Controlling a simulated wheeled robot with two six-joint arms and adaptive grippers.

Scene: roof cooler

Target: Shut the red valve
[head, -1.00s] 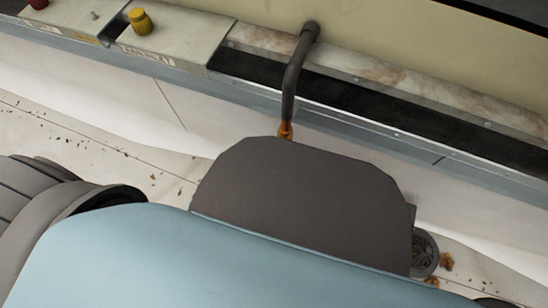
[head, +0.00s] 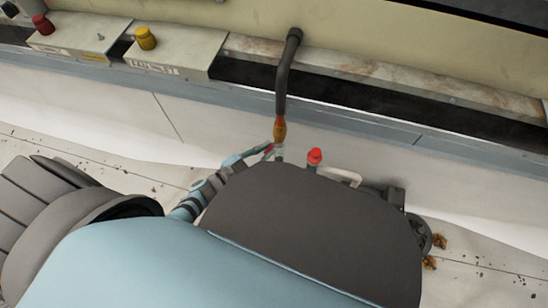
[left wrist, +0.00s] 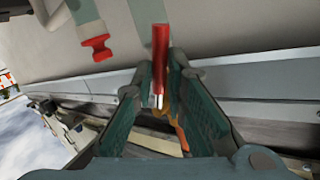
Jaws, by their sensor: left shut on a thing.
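The red valve's handle (left wrist: 160,50) is a narrow red lever in the left wrist view, standing between the finger pads of my left gripper (left wrist: 165,85). The gripper is shut on it. In the head view the left gripper (head: 270,152) is small, just below the orange-brown end of a dark pipe (head: 281,95), with a sliver of red at its tips. My own arm hides most of what lies below. The valve body is not clearly seen. My right gripper is not in view.
A separate red cap (head: 314,155) stands right of the gripper; it also shows in the left wrist view (left wrist: 95,48). A yellow knob (head: 146,38) and a red knob (head: 43,24) sit on pale boxes along the back ledge. Brown debris litters the pale floor.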

